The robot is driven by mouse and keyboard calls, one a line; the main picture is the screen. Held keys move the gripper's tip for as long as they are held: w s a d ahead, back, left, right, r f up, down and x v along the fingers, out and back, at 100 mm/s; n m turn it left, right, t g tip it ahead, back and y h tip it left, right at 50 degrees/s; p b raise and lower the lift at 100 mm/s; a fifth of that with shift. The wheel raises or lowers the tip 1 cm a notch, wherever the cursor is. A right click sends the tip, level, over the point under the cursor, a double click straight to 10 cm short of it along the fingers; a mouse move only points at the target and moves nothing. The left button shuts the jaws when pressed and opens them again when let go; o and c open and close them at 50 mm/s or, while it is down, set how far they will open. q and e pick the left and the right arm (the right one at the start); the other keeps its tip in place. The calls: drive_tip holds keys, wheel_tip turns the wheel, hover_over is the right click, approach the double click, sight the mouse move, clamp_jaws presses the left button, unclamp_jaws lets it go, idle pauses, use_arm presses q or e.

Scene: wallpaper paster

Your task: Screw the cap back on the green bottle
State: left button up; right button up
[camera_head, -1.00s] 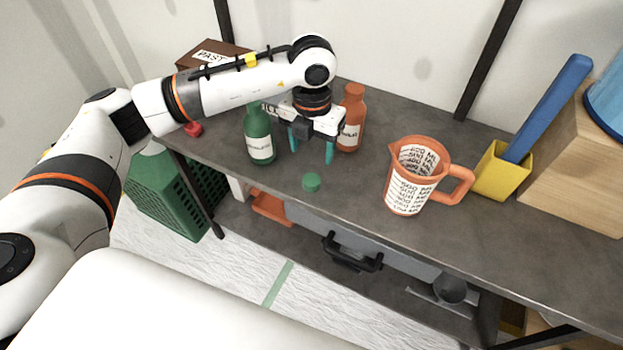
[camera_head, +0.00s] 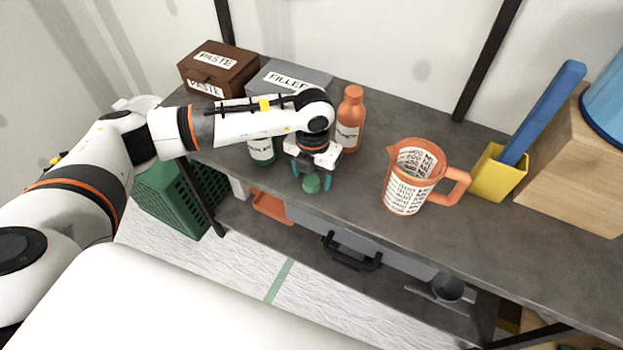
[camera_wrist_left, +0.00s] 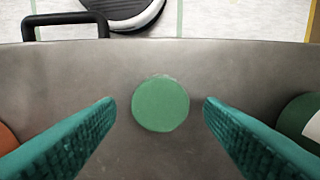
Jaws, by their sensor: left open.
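The green cap (camera_head: 311,184) lies on the grey workbench near its front edge. In the left wrist view the cap (camera_wrist_left: 160,104) is centred between the two teal fingers, with a gap on each side. My left gripper (camera_head: 312,180) is open and points down over the cap. The green bottle (camera_head: 262,151) stands just left of the gripper in the head view, its upper part hidden behind my left arm. A piece of it shows at the right edge of the left wrist view (camera_wrist_left: 302,122). My right gripper is not in view.
An orange bottle (camera_head: 350,120) stands close behind the gripper. An orange measuring jug (camera_head: 405,190) and a yellow holder (camera_head: 494,174) stand to the right. A brown paste box (camera_head: 217,68) and a grey filler box (camera_head: 289,78) stand at the back. Bench space between gripper and jug is clear.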

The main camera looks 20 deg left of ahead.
sight(312, 179)
use_arm(q)
drive_tip(key=shift+f, duration=0.2)
drive_tip(key=shift+c, duration=0.5)
drive_tip(key=c, duration=1)
drive_tip(key=shift+o, duration=0.2)
wheel_tip(312, 179, up, 10)
drive_tip(key=b, duration=0.1)
